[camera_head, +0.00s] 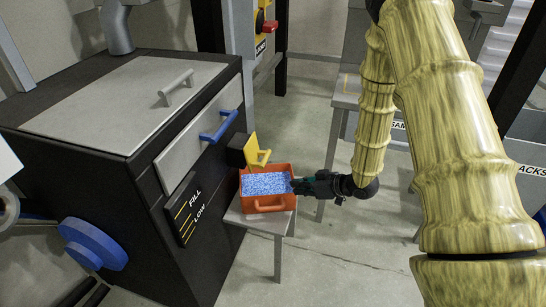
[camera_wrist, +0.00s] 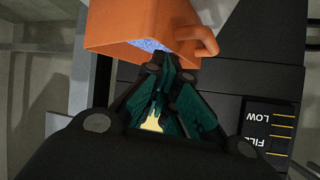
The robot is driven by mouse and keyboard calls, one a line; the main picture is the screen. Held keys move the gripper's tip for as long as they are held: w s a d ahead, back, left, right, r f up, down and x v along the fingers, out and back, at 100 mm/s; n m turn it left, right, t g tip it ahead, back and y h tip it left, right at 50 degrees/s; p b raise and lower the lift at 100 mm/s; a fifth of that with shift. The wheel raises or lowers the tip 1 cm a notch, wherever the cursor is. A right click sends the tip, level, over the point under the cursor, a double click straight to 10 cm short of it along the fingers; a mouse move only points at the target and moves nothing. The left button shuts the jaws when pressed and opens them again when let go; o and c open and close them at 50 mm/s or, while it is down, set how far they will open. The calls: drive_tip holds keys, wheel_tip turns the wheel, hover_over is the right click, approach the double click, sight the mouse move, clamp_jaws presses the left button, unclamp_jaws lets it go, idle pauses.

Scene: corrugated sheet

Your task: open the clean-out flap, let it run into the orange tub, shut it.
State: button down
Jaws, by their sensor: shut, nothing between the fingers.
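The orange tub (camera_head: 268,202) stands on a small grey stand beside the black machine. It holds blue-and-white granules (camera_head: 266,183) across its width. The yellow clean-out flap (camera_head: 256,151) with its handle is on a black spout just above the back of the tub; it looks tilted outward, but I cannot tell how far open it is. My gripper (camera_head: 295,186) is at the tub's right side, its fingers together and empty. In the wrist view the tub (camera_wrist: 135,25) is close beyond the fingertips (camera_wrist: 172,60). A small yellow patch shows between the finger links.
The black machine (camera_head: 90,190) fills the left, with a grey lid, a blue handle (camera_head: 219,126), a FILL/LOW gauge (camera_head: 184,210) and a blue knob (camera_head: 94,243). The small stand (camera_head: 257,222) bears the tub. Open floor (camera_head: 350,255) lies front right. A grey table (camera_head: 345,92) stands behind my arm.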

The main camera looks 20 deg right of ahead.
drive_tip(key=w+d+r+n+g+y, duration=0.1)
drive_tip(key=d+r+n+y, duration=0.15)
drive_tip(key=r, duration=0.35)
drive_tip(key=w+d+r+n+y, duration=0.1)
drive_tip(key=w+d+r+n, duration=0.15)
drive_tip(key=r, duration=0.35)
drive_tip(key=b, duration=0.4)
approach(266, 158)
drive_tip(key=r+x, duration=0.1)
drive_tip(key=x, duration=0.4)
drive_tip(key=shift+x, duration=1.1)
drive_tip(key=shift+w+d, duration=0.1)
drive_tip(key=shift+d, duration=0.05)
drive_tip(key=shift+f, duration=0.1)
drive_tip(key=shift+w+a+f+y, duration=0.1)
drive_tip(key=shift+a+f+y, duration=0.15)
drive_tip(key=shift+f+y, duration=0.35)
drive_tip(key=shift+w+a+f+t+y, duration=0.2)
drive_tip(key=shift+t+y, duration=0.25)
drive_tip(key=shift+t, duration=0.05)
